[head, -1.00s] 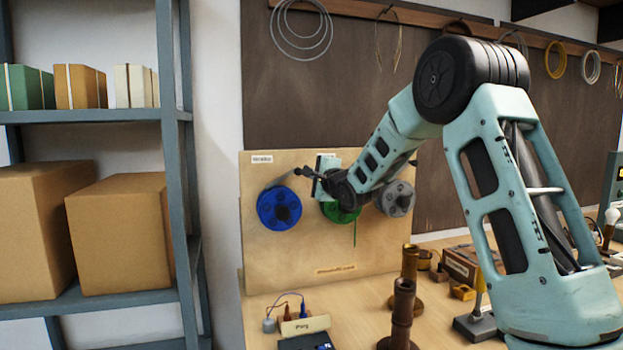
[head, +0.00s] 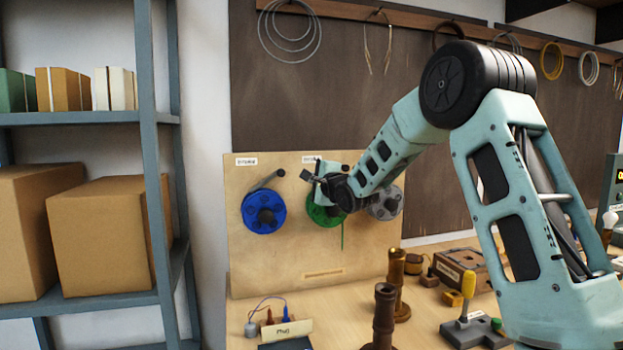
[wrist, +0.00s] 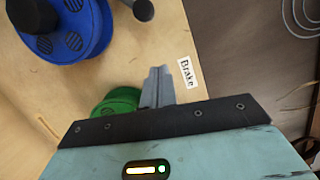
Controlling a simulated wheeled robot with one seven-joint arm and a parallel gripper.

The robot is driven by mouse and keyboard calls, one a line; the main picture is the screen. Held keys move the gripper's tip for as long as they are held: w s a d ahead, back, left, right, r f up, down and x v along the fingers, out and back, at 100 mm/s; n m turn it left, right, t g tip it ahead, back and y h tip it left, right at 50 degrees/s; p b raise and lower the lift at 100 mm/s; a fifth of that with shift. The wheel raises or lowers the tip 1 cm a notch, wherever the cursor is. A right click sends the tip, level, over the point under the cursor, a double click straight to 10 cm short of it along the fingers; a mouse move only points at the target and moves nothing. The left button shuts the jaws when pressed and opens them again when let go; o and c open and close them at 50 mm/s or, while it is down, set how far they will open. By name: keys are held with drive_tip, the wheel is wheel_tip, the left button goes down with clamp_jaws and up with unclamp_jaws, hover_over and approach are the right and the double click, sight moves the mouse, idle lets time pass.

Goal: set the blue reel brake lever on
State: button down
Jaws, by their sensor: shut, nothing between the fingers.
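The blue reel (head: 264,211) hangs on the upright wooden board at the left. Its dark brake lever (head: 265,181) slants up and to the right above the reel, ending in a knob. In the wrist view the blue reel (wrist: 70,25) is at upper left, and a dark knob, apparently the lever's end (wrist: 143,9), is at the top edge. My gripper (head: 308,176) is shut and empty, to the right of the lever knob and apart from it, in front of the green reel. Its closed fingers (wrist: 158,86) show in the wrist view.
The green reel (head: 322,214) is partly hidden behind my gripper, and a grey reel (head: 385,203) is right of it. A "Brake" label (wrist: 187,72) is on the board (head: 290,255). Brown posts (head: 384,315) and a plug stand (head: 285,329) are on the bench below. Shelving is at left.

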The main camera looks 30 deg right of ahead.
drive_tip(key=s+b, duration=0.2)
drive_tip(key=s, duration=0.7)
drive_tip(key=shift+a+f, duration=0.2)
drive_tip(key=shift+a, duration=0.25)
